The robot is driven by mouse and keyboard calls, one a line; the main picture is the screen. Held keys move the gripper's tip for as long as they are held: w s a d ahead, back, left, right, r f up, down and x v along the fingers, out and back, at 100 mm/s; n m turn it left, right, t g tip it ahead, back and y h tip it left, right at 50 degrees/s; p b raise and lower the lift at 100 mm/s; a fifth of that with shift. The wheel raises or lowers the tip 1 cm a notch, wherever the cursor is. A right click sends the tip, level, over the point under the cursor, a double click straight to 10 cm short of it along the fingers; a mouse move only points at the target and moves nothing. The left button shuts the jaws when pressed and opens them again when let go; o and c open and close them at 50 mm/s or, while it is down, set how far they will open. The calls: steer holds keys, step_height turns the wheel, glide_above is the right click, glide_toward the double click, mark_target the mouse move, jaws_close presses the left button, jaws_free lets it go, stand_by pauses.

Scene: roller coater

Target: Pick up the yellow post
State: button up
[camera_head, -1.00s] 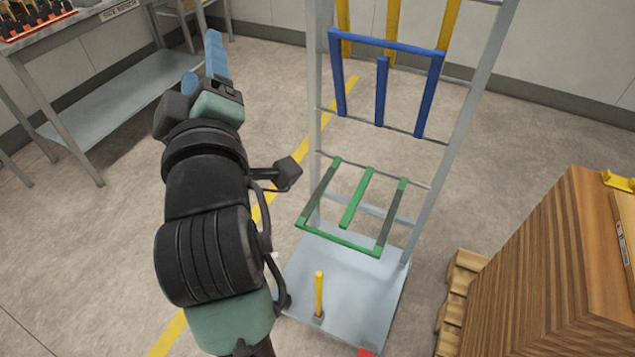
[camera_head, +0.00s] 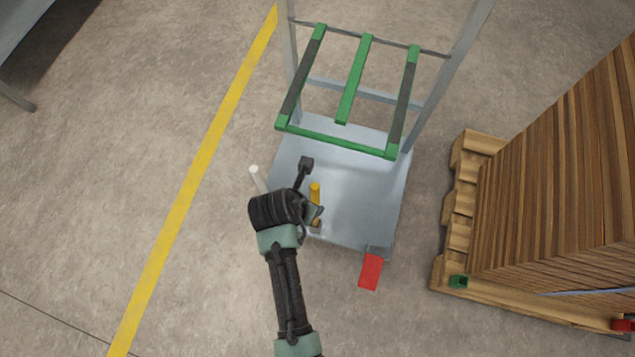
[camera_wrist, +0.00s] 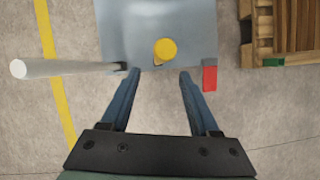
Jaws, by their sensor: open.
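The yellow post (camera_head: 315,193) stands upright on the grey base plate (camera_head: 365,180) of the metal rack, near its front edge. In the wrist view the yellow post (camera_wrist: 165,50) is seen from above as a round yellow top. My gripper (camera_wrist: 158,73) is open and empty, its two blue fingers apart, with the post top just ahead of the gap between the fingertips.
A white post (camera_wrist: 60,68) sticks out at the plate's left corner and a red block (camera_head: 371,271) is at its front right. A green frame (camera_head: 335,140) hangs above the plate's rear. A wooden pallet (camera_head: 470,205) with stacked boards stands to the right. Floor in front is clear.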

steer(key=b+x, duration=0.5)
steer(key=x, duration=0.5)
steer(key=shift+f, duration=0.35)
steer(key=shift+s, duration=0.1)
jaws_close()
stand_by(0.9)
